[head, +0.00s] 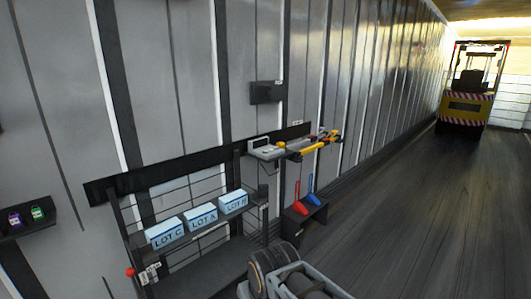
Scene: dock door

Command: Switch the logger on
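I cannot tell for sure which thing is the logger. A dark box (267,92) with a small pale label is fixed to the ribbed metal wall, above the wall rail. Two small devices, one purple (15,219) and one green (37,213), sit on a dark wall shelf at the far left. No switch or lit display can be made out on any of them. Parts of my arm show at the bottom middle, well apart from all of these. My gripper is not in view.
Blue boxes marked LOT C (166,233), LOT A (201,217) and LOT B (233,202) stand on a rack. A pale device (266,149) and yellow-handled tools (315,147) are right of it. A black stand (304,214) holds red and blue items. A forklift (467,100) stands far back; the right floor is clear.

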